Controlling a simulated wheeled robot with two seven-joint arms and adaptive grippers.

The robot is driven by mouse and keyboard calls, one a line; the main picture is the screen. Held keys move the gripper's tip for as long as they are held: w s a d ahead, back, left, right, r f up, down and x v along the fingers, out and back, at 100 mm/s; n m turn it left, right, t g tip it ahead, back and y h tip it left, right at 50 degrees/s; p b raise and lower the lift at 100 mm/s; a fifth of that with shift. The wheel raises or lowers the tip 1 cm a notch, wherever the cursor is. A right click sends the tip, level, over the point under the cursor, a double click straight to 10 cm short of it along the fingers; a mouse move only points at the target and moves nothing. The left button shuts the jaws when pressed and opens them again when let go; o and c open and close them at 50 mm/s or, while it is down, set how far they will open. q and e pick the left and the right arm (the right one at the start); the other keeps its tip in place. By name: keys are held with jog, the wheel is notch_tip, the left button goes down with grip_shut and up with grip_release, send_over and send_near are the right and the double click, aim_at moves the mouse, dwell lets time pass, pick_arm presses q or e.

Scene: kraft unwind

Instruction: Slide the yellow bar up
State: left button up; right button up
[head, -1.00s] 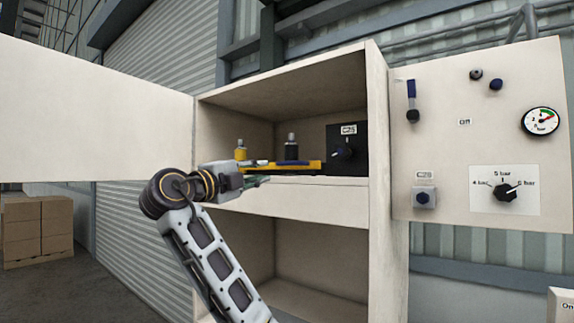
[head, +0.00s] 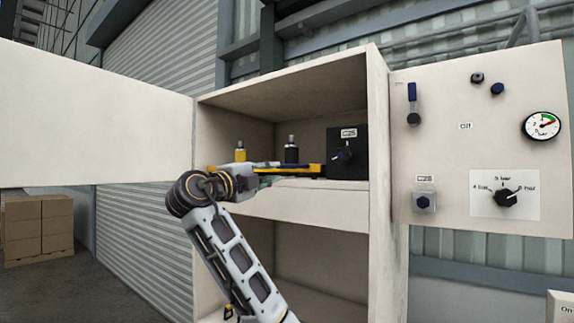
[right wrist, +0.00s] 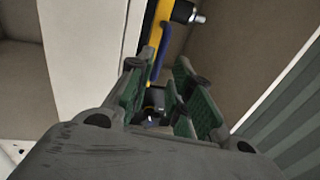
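The yellow bar (head: 222,168) lies across the upper shelf of the open cabinet, near its front, in the head view. It also shows in the right wrist view (right wrist: 158,22), with a blue strip (right wrist: 165,45) along it. My right gripper (head: 284,179) is at the shelf's front, close to the bar's near side. In the right wrist view its green-padded fingers (right wrist: 159,85) are apart, and the bar's end shows near the left finger's tip. I cannot tell whether they touch. My left gripper is not in view.
A yellow bottle-like piece (head: 240,152) and a black one (head: 291,150) stand behind the bar. A black box with a knob (head: 347,152) is at the right of the shelf. The shelf's front edge (head: 320,200) lies just below my gripper. A control panel (head: 445,150) is at right.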

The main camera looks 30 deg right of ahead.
aim_at(286, 167)
jog(key=shift+p+x, duration=1.6)
jog(key=shift+x, duration=3.05)
grip_shut()
